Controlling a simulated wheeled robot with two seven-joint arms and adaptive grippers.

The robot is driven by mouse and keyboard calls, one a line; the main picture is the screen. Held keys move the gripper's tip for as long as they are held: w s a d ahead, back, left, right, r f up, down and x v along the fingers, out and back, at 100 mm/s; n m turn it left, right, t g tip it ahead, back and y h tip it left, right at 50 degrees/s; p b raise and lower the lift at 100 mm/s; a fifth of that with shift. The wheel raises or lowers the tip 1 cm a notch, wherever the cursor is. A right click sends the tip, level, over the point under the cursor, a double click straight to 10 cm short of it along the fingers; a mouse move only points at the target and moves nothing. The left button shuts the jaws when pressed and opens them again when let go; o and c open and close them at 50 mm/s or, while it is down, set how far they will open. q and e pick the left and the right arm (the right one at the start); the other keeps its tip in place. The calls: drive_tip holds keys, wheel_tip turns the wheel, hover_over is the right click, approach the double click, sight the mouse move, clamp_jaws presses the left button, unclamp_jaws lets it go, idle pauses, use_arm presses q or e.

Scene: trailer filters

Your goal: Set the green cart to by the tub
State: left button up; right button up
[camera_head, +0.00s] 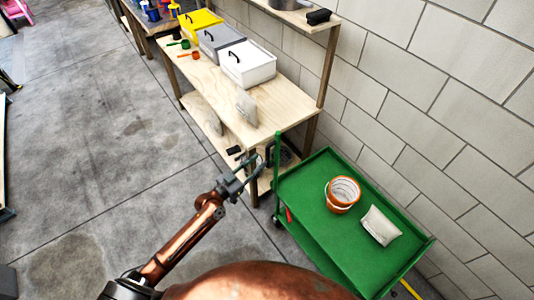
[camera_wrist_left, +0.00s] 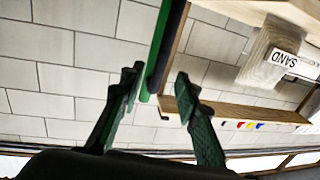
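My left gripper (camera_head: 250,165) is beside that post. In the left wrist view my left gripper (camera_wrist_left: 158,82) is open. A green bar (camera_wrist_left: 168,50) with a dark strip along it runs through the gap between its fingertips; I cannot tell whether the fingers touch it. My right gripper is not in view. I cannot tell which container is the tub.
An orange bucket (camera_head: 341,196) and a pale bag (camera_head: 381,226) sit on the cart. A wooden table (camera_head: 205,80) behind it holds lidded yellow, grey and white boxes (camera_head: 247,65) and a bag (camera_head: 246,106), labelled SAND in the wrist view. The concrete floor (camera_head: 95,130) at left is largely clear.

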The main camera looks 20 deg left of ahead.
sight(268, 154)
use_arm(q)
drive_tip(key=x, duration=0.6)
drive_tip(key=shift+w+d, duration=0.1)
drive_tip(key=shift+w, duration=0.2)
drive_tip(key=shift+c, duration=0.5)
clamp_jaws()
